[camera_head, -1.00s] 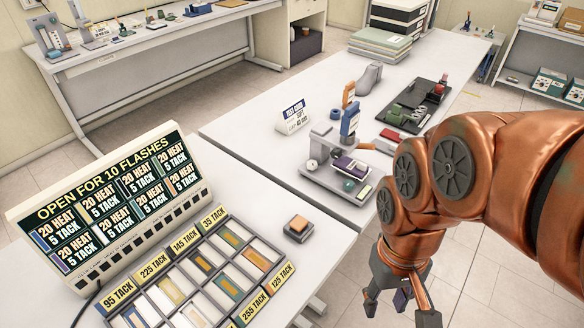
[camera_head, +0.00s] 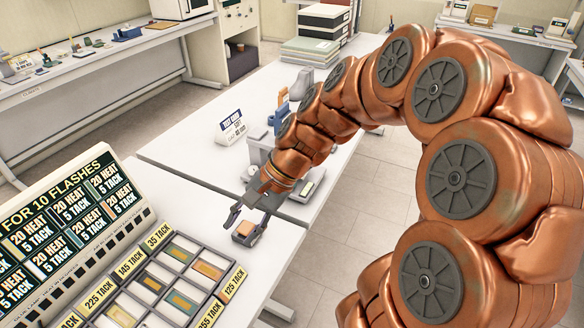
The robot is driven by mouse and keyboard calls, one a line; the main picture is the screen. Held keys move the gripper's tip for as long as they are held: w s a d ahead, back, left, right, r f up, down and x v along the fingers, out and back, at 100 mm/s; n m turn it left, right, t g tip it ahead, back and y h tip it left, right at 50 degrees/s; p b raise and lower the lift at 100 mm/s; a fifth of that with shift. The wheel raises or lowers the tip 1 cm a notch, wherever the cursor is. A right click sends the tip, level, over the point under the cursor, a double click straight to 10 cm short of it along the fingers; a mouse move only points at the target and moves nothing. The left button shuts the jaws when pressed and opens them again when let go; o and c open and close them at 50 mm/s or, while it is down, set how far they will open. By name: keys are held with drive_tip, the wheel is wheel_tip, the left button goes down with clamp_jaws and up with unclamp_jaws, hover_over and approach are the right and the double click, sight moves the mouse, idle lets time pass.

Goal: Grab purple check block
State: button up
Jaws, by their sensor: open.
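A small block (camera_head: 245,230) with an orange-brown top and dark sides lies on the white table near its right edge, beside the sample tray. My gripper (camera_head: 247,226) is open and low over this block, with one finger on its left and one on its right. I cannot tell whether the fingers touch it. I cannot make out a clearly purple block now; my arm covers much of the test stand (camera_head: 259,150) behind.
The sample tray (camera_head: 214,252) with labelled cells is at the front, next to the display board (camera_head: 68,222). A small sign (camera_head: 230,127) stands on the farther table. White table top is clear left of my gripper.

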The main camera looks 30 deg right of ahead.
drive_tip(key=w+d+f+m+t+y+b, duration=0.15)
drive_tip(key=w+d+m+t, duration=0.35)
drive_tip(key=w+d+m, duration=0.55)
drive_tip(key=w+d+f+m+t+h, duration=0.1)
drive_tip(key=w+d+f+m+t, duration=0.2)
drive_tip(key=d, duration=0.7)
drive_tip(key=d+f+m+t+h, duration=0.1)
drive_tip(key=d+m+t, duration=0.3)
drive_tip(key=d, duration=0.6)
drive_tip(key=shift+m+g, duration=0.65)
drive_tip(key=shift+g, duration=0.05)
drive_tip(key=p+x, duration=0.2)
drive_tip(key=x, duration=0.4)
drive_tip(key=shift+w+a, duration=0.15)
drive_tip(key=shift+p+x, duration=0.3)
drive_tip(key=shift+x, duration=0.5)
drive_tip(key=shift+f, duration=0.2)
drive_tip(key=shift+c, duration=0.2)
clamp_jaws()
